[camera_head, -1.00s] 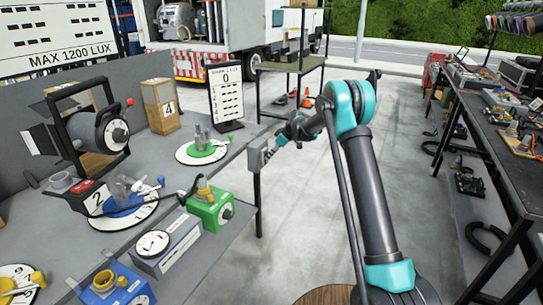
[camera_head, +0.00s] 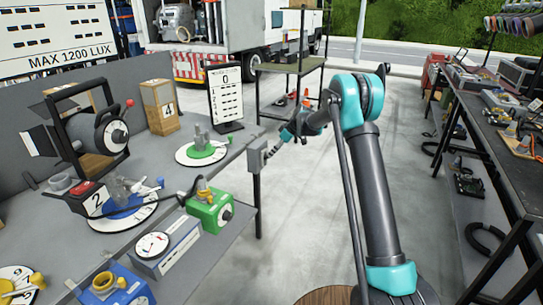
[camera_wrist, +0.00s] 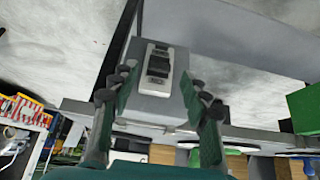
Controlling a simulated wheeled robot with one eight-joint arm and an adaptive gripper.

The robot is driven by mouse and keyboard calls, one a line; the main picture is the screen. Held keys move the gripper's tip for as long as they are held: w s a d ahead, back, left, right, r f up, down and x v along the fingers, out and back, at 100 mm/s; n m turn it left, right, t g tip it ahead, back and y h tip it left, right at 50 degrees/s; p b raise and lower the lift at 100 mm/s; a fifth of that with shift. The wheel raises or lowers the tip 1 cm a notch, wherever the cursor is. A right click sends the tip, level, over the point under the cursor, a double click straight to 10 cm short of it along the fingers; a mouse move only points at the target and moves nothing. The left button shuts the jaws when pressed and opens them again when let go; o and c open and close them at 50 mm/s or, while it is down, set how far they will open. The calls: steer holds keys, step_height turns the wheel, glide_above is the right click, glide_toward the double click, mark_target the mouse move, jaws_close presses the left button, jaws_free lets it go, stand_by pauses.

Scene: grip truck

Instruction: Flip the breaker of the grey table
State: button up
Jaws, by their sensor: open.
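The grey table (camera_head: 235,242) runs along the left side of the head view. The breaker, a small grey box (camera_head: 257,155), is mounted at its right edge. In the wrist view the breaker's box (camera_wrist: 150,108) fills the middle, with a pale switch plate and a dark and white switch (camera_wrist: 158,64) on its face. My gripper (camera_head: 273,150) is beside the box on its right in the head view. In the wrist view my gripper's two fingers (camera_wrist: 160,92) are apart, one on each side of the box. Whether they touch it cannot be told.
On the table are a green box (camera_head: 210,213), a blue-grey meter box (camera_head: 168,247), a lamp (camera_head: 100,130) and a score board (camera_head: 226,98). A dark bench (camera_head: 510,160) with tools stands at the right. The concrete floor between is mostly clear.

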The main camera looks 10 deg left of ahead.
steer(key=v, duration=0.8)
steer(key=shift+r, duration=0.1)
steer(key=s+d+r+m+t+h, duration=0.1)
steer(key=s+d+m, duration=0.2)
steer(key=s+d, duration=0.6)
steer(key=s+d+r+m+h, duration=0.2)
steer(key=s+d+m, duration=0.3)
steer(key=s, duration=0.7)
steer(key=s+d+f+m+h, duration=0.1)
steer(key=s+d+f+m, duration=0.1)
steer(key=s, duration=0.7)
steer(key=s+d+f+m+h, duration=0.1)
steer(key=s+d+f, duration=0.3)
steer(key=s, duration=0.6)
steer(key=s+d+f+m+t+h, duration=0.1)
steer(key=s+d+f+m, duration=0.2)
steer(key=s+d, duration=0.3)
steer(key=s, duration=0.3)
steer(key=shift+s+d, duration=0.15)
steer(key=shift+d, duration=0.05)
